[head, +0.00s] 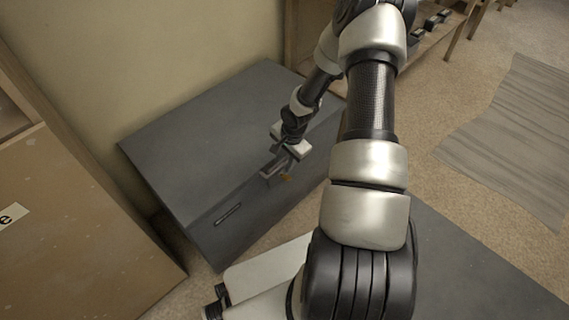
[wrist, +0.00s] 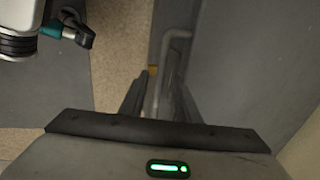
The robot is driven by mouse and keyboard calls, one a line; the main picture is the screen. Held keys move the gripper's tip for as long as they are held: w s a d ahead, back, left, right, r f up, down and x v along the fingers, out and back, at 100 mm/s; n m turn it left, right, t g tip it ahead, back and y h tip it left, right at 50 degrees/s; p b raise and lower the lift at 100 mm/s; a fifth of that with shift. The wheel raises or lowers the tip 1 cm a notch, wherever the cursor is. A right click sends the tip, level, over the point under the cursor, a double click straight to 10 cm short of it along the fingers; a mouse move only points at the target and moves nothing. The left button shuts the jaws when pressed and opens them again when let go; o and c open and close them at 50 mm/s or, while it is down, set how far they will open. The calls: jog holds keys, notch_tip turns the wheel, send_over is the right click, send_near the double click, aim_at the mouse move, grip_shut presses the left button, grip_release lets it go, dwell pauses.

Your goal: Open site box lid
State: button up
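The site box (head: 215,150) is a large dark grey chest by the wall, and its lid (head: 190,115) lies flat and closed. My gripper (head: 277,168) is at the upper front edge of the box. In the wrist view, a grey bar handle (wrist: 178,45) on the box runs down between the two dark fingers of my gripper (wrist: 158,88). The fingers are close together on either side of the bar and look shut on it. Their exact contact is partly hidden in shadow.
A brown board or cabinet (head: 75,220) with a pale label stands left of the box. Wooden shelving (head: 305,40) stands behind it. A grey striped mat (head: 515,135) lies on the carpet to the right, where the floor is mostly free.

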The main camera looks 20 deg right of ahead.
jog(key=shift+f, duration=0.2)
grip_shut()
